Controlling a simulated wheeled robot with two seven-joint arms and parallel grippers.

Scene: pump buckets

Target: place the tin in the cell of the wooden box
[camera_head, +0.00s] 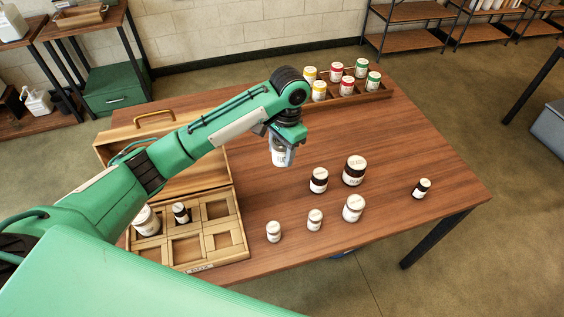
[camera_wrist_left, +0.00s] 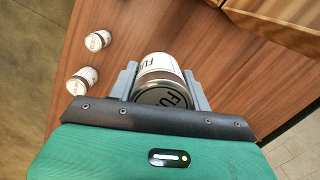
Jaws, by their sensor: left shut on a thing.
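My left gripper (camera_head: 283,149) is shut on a tin (camera_head: 279,157) and holds it above the middle of the table. In the left wrist view the tin (camera_wrist_left: 160,82) has a white label with dark letters and a metal end, and it sits between the two grey fingers of the gripper (camera_wrist_left: 160,84). The wooden box (camera_head: 243,238) stands open at the left of the table, its lid tilted back. Several other cells look empty. My right gripper is not in view.
A wooden rack (camera_head: 378,93) holds colored-lid jars at the back. The table (camera_head: 420,145) is clear at far right.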

